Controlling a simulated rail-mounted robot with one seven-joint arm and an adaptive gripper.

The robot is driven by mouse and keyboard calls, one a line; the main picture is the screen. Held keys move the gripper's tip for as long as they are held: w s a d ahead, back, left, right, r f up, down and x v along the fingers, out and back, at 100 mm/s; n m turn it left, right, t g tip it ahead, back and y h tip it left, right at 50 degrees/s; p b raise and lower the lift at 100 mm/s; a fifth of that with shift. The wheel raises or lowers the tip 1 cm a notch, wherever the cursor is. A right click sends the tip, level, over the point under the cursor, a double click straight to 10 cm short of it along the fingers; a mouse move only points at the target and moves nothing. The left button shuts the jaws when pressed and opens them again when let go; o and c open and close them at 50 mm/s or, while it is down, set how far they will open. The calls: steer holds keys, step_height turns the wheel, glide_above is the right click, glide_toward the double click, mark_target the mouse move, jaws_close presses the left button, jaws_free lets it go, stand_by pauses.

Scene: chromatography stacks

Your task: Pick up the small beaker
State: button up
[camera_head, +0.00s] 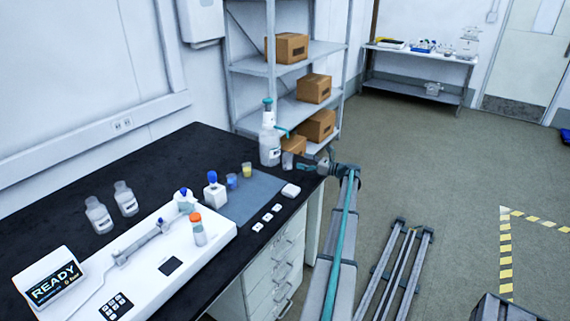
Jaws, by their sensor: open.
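Several small clear vessels stand at the far right part of the black bench (150,165). A clear, empty-looking beaker (288,161) stands beside the dispenser bottle, near the bench's right edge. A small beaker with yellow liquid (247,170) and one with blue liquid (232,181) stand on or by the blue-grey mat (256,192). I cannot tell which one the task calls the small beaker. My gripper (318,163) is at the bench's right edge, just right of the clear beaker and apart from it as far as I can tell. It is open and looks empty.
A tall dispenser bottle (269,140) with a teal top stands behind the clear beaker. A white instrument (150,260) fills the near bench. Shelving with boxes (313,88) stands behind.

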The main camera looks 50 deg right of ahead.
mark_target(288, 161)
steer(key=shift+a+p+x, duration=0.1)
steer(key=shift+p+x, duration=0.3)
steer(key=shift+x, duration=1.55)
steer(key=shift+a+p+x, duration=0.15)
steer(key=shift+p+x, duration=0.25)
steer(key=shift+x, duration=1.55)
steer(key=shift+s, duration=0.1)
steer(key=c, duration=1.4)
steer(key=shift+o, duration=0.2)
steer(key=shift+r, duration=0.1)
